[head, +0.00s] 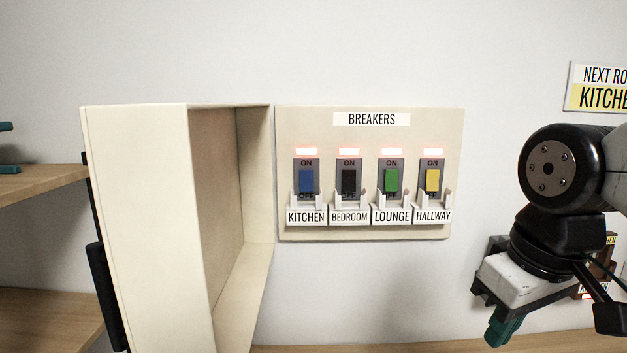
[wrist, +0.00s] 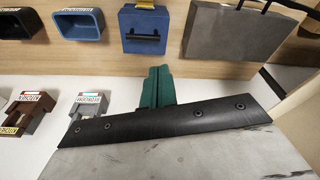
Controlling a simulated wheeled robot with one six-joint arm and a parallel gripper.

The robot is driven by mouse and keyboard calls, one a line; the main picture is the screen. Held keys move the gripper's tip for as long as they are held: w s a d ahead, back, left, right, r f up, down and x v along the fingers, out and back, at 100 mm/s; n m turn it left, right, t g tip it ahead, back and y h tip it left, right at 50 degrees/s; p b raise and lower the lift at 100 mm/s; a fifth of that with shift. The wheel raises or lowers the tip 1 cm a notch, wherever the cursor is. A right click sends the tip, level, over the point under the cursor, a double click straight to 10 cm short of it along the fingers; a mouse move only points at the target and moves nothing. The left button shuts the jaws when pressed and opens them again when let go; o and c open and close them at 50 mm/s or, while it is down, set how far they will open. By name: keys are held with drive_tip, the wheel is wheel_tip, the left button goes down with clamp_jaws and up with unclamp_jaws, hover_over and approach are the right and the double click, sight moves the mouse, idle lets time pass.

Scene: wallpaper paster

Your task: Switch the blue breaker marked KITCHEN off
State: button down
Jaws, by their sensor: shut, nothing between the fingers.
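The blue KITCHEN breaker (head: 306,181) is the leftmost switch on the cream BREAKERS panel (head: 370,250). Its ON mark shows above the blue lever, and a lit red lamp (head: 307,151) sits over it. My gripper (head: 497,335) is at the lower right, well away from the panel, pointing down and left. Its teal fingers also show in the wrist view (wrist: 156,88), shut and empty. No breaker shows in the wrist view.
Black (head: 348,182), green (head: 391,181) and yellow (head: 433,181) breakers stand close to its right, each under a lit lamp. A deep cream cover (head: 145,210) stands open left of the panel.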

sight(310, 180)
drive_tip(key=w+a+r+n+t+y, duration=0.3)
drive_tip(key=w+a+r+n, duration=1)
drive_tip(key=w+a+r, duration=0.5)
drive_tip(key=w+r, duration=0.1)
drive_tip(key=w, duration=0.2)
drive_tip(key=shift+w+a+r+n+y, duration=0.2)
drive_tip(key=shift+a+n+y, duration=0.1)
drive_tip(key=shift+a+y, duration=0.1)
drive_tip(key=shift+f, duration=0.1)
drive_tip(key=shift+w+a+f, duration=0.5)
drive_tip(key=shift+w+f, duration=0.9)
drive_tip(key=shift+f, duration=0.05)
drive_tip(key=shift+w+a+f, duration=0.55)
drive_tip(key=shift+w+f, duration=0.9)
drive_tip(key=shift+f, duration=0.05)
drive_tip(key=shift+w+a+f, duration=0.5)
drive_tip(key=shift+w+f, duration=0.9)
drive_tip(key=shift+f, duration=0.05)
